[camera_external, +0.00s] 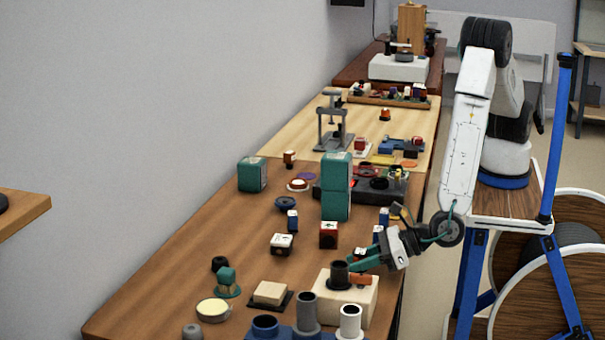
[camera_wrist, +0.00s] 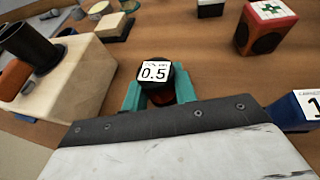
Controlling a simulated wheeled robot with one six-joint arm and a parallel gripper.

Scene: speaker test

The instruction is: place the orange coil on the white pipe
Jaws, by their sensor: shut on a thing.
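My gripper (camera_external: 364,261), with green fingers, is low over the right edge of the near table. In the wrist view my gripper (camera_wrist: 158,93) is shut on a small coil (camera_wrist: 155,73). Its black top carries a white label reading 0.5, and its shaded body below looks dark red-orange. Whether it touches the table is not clear. The white pipe (camera_external: 349,322) stands upright at the near end of the table, in front of my gripper, its hollow top open. The wrist view does not show it.
A beige block (camera_external: 361,305) with a black cylinder (camera_external: 339,274) and an orange piece (camera_external: 360,280) stands between my gripper and the pipe. A grey pipe (camera_external: 307,312) and a blue pipe (camera_external: 265,326) stand left of the white one. A red speaker-like box (camera_wrist: 264,26) is nearby.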

